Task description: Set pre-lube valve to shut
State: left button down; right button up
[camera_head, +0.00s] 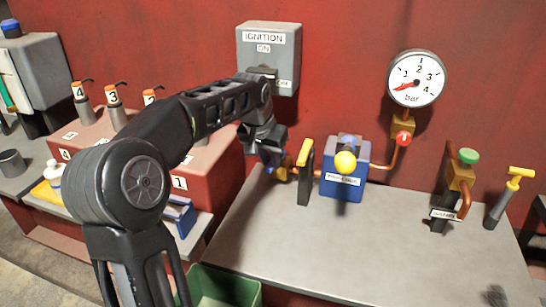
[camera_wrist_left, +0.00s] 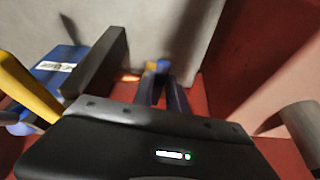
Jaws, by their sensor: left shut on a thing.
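My left gripper (camera_head: 272,160) reaches down at the back left edge of the grey bench. It is shut on a small blue part, apparently a valve handle, mostly hidden by the fingers. Brass (camera_head: 283,173) shows just beside the fingertips in the head view. In the left wrist view the gripper (camera_wrist_left: 163,92) has its fingers close together, with a blue and yellow part (camera_wrist_left: 156,67) at their tips. I cannot read a pre-lube label or tell the handle's angle. My right gripper is not in view.
A black post with a yellow lever (camera_head: 305,160) stands close right of the gripper, then a blue box (camera_head: 349,182) with a yellow knob. A gauge (camera_head: 416,78), a green-knobbed valve (camera_head: 462,172) and a yellow T-handle (camera_head: 516,178) are farther right. The bench front (camera_head: 380,250) is clear.

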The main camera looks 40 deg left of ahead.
pick_arm(q)
jog(key=w+a+m+g+h+p, duration=0.1)
jog(key=a+m+h+p, duration=0.2)
jog(key=a+m+p, duration=0.3)
jog(key=shift+w+m+h+p, duration=0.3)
jog(key=shift+m+p, duration=1.2)
jog(key=shift+m, duration=0.7)
jog(key=c, duration=1.3)
grip_release()
jog(key=shift+v, duration=3.9)
